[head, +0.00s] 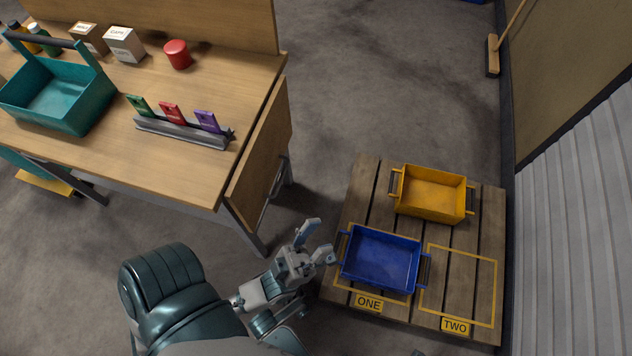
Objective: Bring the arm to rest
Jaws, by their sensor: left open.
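My left gripper (315,240) is open and empty in the lower middle of the head view. Its fingers point up and to the right, close to the left handle of the blue bin (378,259). I cannot tell whether a finger touches that handle. My left arm (185,295) comes in from the lower left, bent at the elbow. My right gripper is not in view.
The blue bin sits over rectangle ONE on a wooden pallet (460,315); rectangle TWO is empty. A yellow bin (432,193) stands behind. A workbench (190,185) with a teal caddy (60,95) is at left. Grey floor (390,80) is clear beyond.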

